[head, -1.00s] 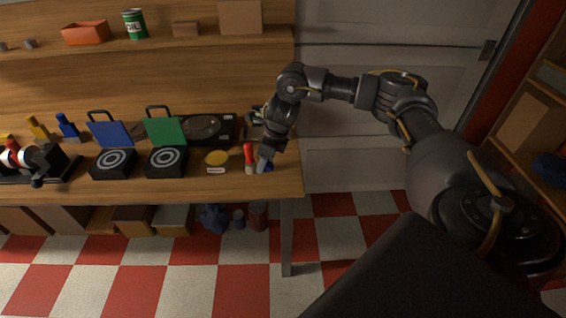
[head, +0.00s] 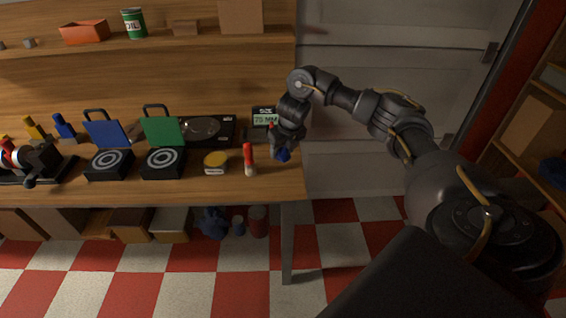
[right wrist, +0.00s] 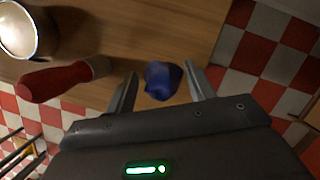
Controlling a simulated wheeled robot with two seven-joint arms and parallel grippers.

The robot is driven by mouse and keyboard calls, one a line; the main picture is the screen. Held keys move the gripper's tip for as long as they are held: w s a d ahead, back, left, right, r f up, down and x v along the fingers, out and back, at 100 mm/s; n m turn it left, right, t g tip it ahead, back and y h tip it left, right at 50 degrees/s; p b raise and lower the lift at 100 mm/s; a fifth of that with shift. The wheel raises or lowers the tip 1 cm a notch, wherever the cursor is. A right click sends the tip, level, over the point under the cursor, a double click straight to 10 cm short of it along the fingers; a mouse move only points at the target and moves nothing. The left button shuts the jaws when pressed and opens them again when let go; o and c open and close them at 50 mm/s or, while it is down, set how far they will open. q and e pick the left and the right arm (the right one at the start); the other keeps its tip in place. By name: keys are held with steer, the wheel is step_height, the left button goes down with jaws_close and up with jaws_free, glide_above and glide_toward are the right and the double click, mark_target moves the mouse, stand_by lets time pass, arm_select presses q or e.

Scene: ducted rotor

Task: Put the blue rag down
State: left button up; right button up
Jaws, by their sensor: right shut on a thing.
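The blue rag (head: 283,155) is a small crumpled bundle at the right end of the wooden bench (head: 230,190). My right gripper (head: 284,150) points down and is shut on it. In the right wrist view the rag (right wrist: 162,80) sits between the two fingertips (right wrist: 160,86), near the bench's edge. It seems to be held a little above the bench top; the exact gap cannot be told. My left gripper is not in view.
Behind is a size display (head: 264,117). Green-lidded (head: 164,131) and blue-lidded (head: 107,134) boxes stand farther left. The bench ends just right of the gripper.

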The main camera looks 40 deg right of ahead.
mark_target(283, 159)
step_height(283, 159, down, 4)
steer(key=shift+s+a+r+b, duration=0.1)
steer(key=shift+r+b, duration=0.15)
steer(key=shift+b, duration=0.45)
steer(key=shift+f, duration=0.4)
steer(key=shift+r, duration=0.1)
steer(key=shift+f, duration=0.2)
steer(key=o, duration=0.9)
